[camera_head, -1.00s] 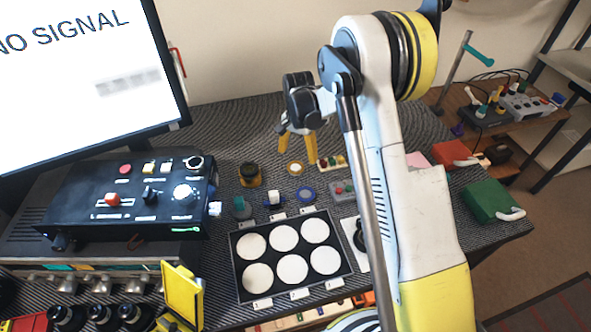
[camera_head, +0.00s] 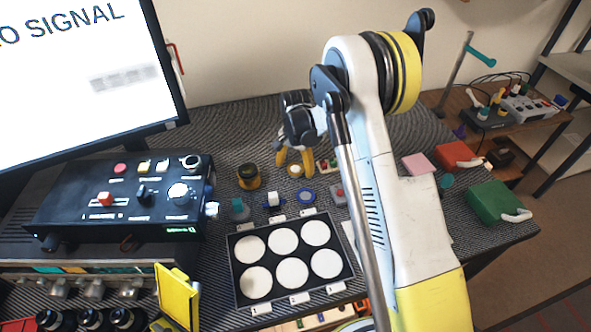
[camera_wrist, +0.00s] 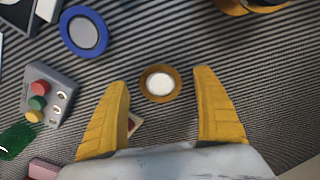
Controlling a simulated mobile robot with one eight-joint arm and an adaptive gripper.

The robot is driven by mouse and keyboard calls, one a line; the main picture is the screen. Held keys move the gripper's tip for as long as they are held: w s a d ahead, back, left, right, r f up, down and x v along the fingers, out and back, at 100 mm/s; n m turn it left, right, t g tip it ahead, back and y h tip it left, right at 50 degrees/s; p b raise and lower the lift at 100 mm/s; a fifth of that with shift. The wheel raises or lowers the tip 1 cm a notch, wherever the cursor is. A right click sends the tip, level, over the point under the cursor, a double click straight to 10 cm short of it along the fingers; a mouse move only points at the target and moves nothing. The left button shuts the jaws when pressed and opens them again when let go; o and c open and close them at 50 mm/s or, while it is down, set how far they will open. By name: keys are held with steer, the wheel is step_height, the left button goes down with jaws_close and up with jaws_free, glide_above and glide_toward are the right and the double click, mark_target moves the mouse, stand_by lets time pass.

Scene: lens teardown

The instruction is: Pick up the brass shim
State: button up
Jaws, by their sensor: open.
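The brass shim is a flat brass-coloured ring (camera_wrist: 160,97) with a pale centre, lying on the striped dark mat. It also shows in the head view (camera_head: 295,170), between the fingers. My gripper (camera_wrist: 164,80) is open, with one yellow finger on each side of the ring and a clear gap on both sides. In the head view my gripper (camera_head: 294,168) points down over the ring. I cannot tell the exact height of the fingertips above the mat.
A blue ring (camera_wrist: 102,33) lies nearby, left of the shim in the wrist view. A button box (camera_wrist: 62,84) is further left. A black and yellow round part (camera_head: 248,183) stands left in the head view. A tray (camera_head: 235,281) with white discs lies in front.

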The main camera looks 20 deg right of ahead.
steer(key=shift+f, duration=0.2)
stand_by(0.3)
steer(key=c, duration=0.9)
steer(key=shift+r, duration=0.1)
